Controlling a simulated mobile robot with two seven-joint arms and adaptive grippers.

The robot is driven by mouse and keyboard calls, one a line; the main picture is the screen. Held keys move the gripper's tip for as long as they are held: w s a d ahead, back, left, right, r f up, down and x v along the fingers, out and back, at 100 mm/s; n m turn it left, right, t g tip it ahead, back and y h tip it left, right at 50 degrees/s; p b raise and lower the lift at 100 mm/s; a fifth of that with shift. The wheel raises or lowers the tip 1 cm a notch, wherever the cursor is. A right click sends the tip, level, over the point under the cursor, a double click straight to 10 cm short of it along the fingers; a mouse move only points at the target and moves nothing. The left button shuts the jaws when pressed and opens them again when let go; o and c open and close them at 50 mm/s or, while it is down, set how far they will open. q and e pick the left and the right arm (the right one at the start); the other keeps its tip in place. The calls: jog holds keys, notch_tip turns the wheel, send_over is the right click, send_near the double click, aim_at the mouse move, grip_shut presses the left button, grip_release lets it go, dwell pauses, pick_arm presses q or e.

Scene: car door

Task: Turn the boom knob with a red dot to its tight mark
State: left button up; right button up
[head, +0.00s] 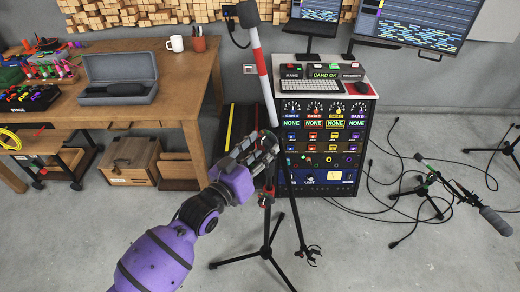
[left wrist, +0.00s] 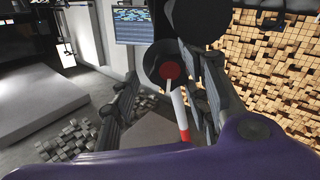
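The boom stand's white pole (head: 255,48) with a red band rises at a tilt near the centre of the head view, on a black tripod (head: 266,250). My left gripper (head: 268,150) is at the stand's upper joint and hides most of it. In the left wrist view, the knob (left wrist: 150,68) with a red dot (left wrist: 169,71) lies between the two fingers of my left gripper (left wrist: 165,85). The fingers are apart and flank the knob; contact cannot be made out. The white and red pole (left wrist: 182,115) shows below the knob. No tight mark is readable. My right gripper is not in view.
A rack (head: 322,150) with a keyboard on top stands behind the stand. A wooden workbench (head: 140,108) with an open grey case (head: 118,78) is at the left. Cables and a second stand with a microphone (head: 495,220) are on the floor at the right.

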pick_arm(q)
jog(key=shift+w+a+r, duration=0.1)
jog(key=shift+a+r, duration=0.05)
jog(key=shift+s+a, duration=0.15)
jog(key=shift+s, duration=0.05)
jog(key=v, duration=1.1)
jog(key=shift+s, duration=0.25)
jog(key=shift+a, duration=0.1)
